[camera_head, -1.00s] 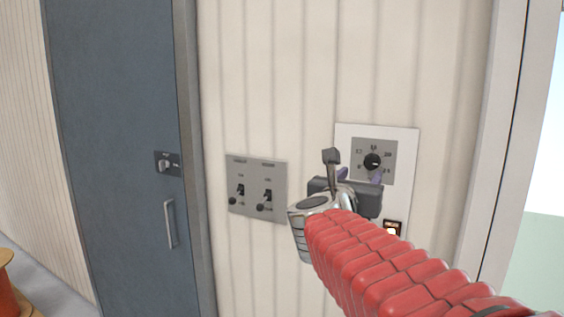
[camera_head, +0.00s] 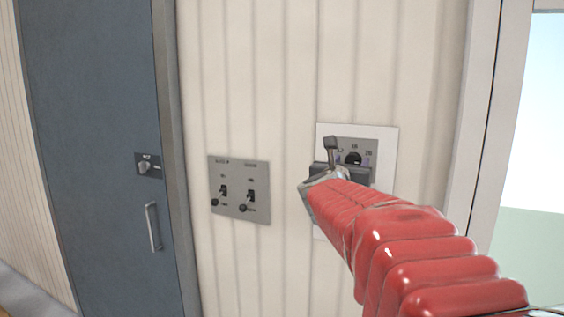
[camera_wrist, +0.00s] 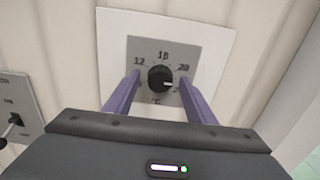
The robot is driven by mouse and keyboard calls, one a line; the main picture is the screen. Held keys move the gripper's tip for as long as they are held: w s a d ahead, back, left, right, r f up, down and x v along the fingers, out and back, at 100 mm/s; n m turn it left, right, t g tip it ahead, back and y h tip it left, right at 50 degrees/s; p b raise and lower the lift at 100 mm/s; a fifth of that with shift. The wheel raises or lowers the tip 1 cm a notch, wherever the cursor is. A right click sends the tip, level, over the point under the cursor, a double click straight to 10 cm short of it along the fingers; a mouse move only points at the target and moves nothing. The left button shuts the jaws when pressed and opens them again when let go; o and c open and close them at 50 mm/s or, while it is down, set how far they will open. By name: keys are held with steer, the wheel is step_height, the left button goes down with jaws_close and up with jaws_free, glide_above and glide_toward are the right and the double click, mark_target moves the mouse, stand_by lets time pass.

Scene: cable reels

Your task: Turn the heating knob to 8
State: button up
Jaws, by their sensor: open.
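The heating knob (camera_wrist: 160,80) is a round black dial with a white pointer mark, on a grey plate (camera_wrist: 139,50) set in a white panel (camera_wrist: 215,40). Its pointer is toward the right, a little below the 20 mark. The marks 12, 16 and 20 are readable; the lower ones are partly hidden. My gripper (camera_wrist: 160,86) is open, with its purple fingers on the left and right of the knob. I cannot tell whether they touch it. In the head view the knob (camera_head: 353,158) shows just above my wrist, which covers the plate's lower part.
A grey panel with two switches (camera_head: 240,190) is on the wall to the left. Further left is a blue-grey door (camera_head: 100,120) with a latch (camera_head: 147,166) and a handle (camera_head: 152,227). A door or window frame (camera_head: 485,130) stands at the right.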

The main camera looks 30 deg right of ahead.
steer(key=shift+w+d, duration=0.15)
steer(key=shift+d, duration=0.1)
steer(key=c, duration=1)
steer(key=shift+c, duration=0.2)
